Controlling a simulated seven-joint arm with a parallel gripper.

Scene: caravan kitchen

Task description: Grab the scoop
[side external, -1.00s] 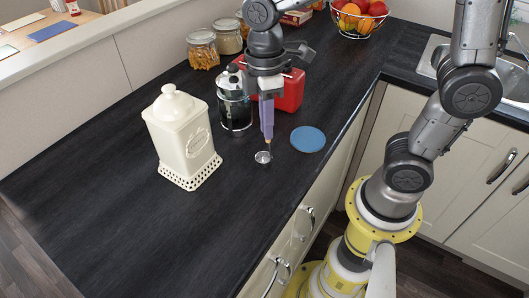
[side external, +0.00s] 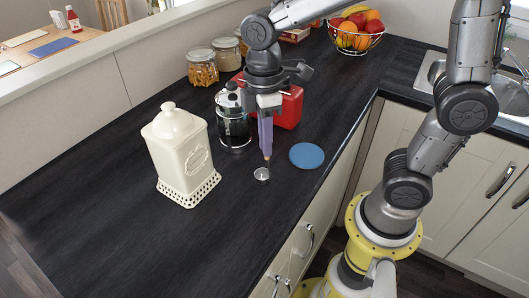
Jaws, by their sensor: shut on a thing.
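A small metal scoop (side external: 262,174) is at the front middle of the dark worktop, directly below my gripper. Its round bowl shows bright. A thin tan piece, seemingly its handle, runs up to my fingertips. My gripper (side external: 266,155) points straight down, its lilac fingers together on the handle. The fingers hide most of the handle. I cannot tell whether the bowl touches the worktop or hangs just above it.
A cream lidded canister (side external: 182,155) stands left of the scoop. A glass coffee press (side external: 233,125) and a red box (side external: 290,108) are close behind my gripper. A blue disc (side external: 306,156) lies to the right. Jars (side external: 202,68) and a fruit bowl (side external: 357,40) stand farther back. The front-left worktop is clear.

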